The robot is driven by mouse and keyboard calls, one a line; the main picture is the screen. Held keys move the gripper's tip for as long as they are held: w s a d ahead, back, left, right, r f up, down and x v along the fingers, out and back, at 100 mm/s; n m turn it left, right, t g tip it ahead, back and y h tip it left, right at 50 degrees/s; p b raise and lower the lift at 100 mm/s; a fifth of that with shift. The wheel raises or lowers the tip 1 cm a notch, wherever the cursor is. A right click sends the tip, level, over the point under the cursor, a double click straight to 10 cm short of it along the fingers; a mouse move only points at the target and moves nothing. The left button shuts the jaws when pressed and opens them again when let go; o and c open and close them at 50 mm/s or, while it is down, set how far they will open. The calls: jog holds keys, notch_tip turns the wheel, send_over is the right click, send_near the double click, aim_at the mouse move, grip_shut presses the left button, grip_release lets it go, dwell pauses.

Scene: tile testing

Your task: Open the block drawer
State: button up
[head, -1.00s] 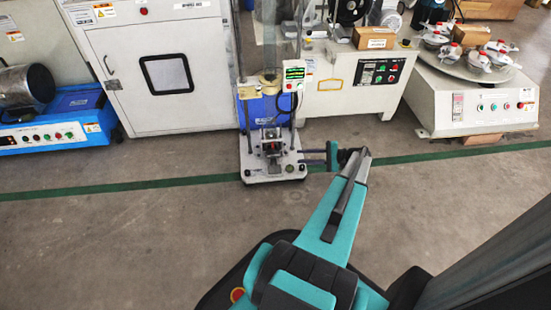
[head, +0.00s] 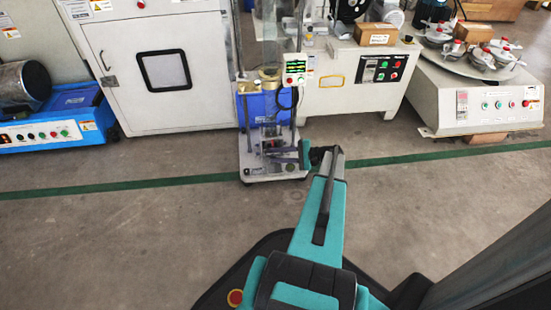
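The tester (head: 262,104) is a tall stand with a clear tube, a blue lower body and a small metal block assembly on its white base (head: 254,172). The block drawer cannot be picked out clearly; the small metal parts low on the tester are partly hidden by my gripper. My gripper (head: 274,150) points left from my teal wrist, at the right front of these parts. Its two dark fingers look apart, with nothing seen between them. The fingertips overlap the block assembly in the picture; whether they touch it cannot be told.
A small controller (head: 294,69) hangs on the tester's right side. A white cabinet (head: 160,75) stands to the left and a cream machine (head: 350,85) to the right. A green line (head: 120,186) crosses the floor. The grey floor (head: 130,245) in front is clear.

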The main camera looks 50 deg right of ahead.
jog(key=shift+w+a, duration=0.15)
jog(key=shift+w, duration=0.15)
grip_shut()
